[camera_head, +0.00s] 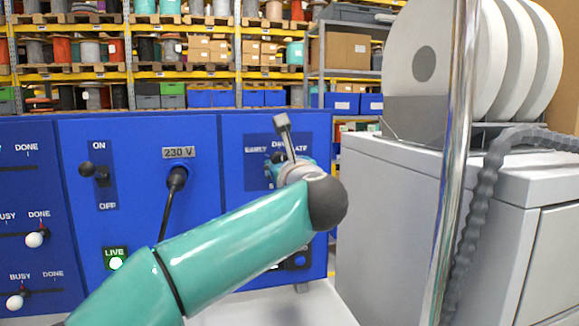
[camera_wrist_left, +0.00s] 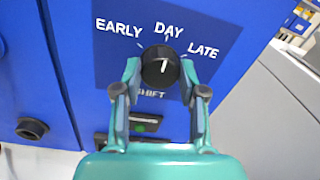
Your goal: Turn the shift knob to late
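The shift knob (camera_wrist_left: 161,66) is round and black with a white pointer mark, on a dark blue plate (camera_wrist_left: 110,66) lettered EARLY, DAY, LATE and SHIFT. The mark points up, about toward DAY. My left gripper (camera_wrist_left: 160,80) has one teal finger on each side of the knob, spread apart; I cannot tell whether the fingertips touch it. In the head view my left wrist and forearm cover most of the knob, and the left gripper (camera_head: 272,164) shows only in part before the plate. My right gripper is in neither view.
The blue panel also carries an ON/OFF switch (camera_head: 95,171), a 230 V plug (camera_head: 177,178), a green LIVE lamp (camera_head: 116,259) and white-knobbed sliders at left. A grey cabinet (camera_head: 450,190) with white reels (camera_head: 425,60) and a shiny upright pole (camera_head: 455,170) stand at right.

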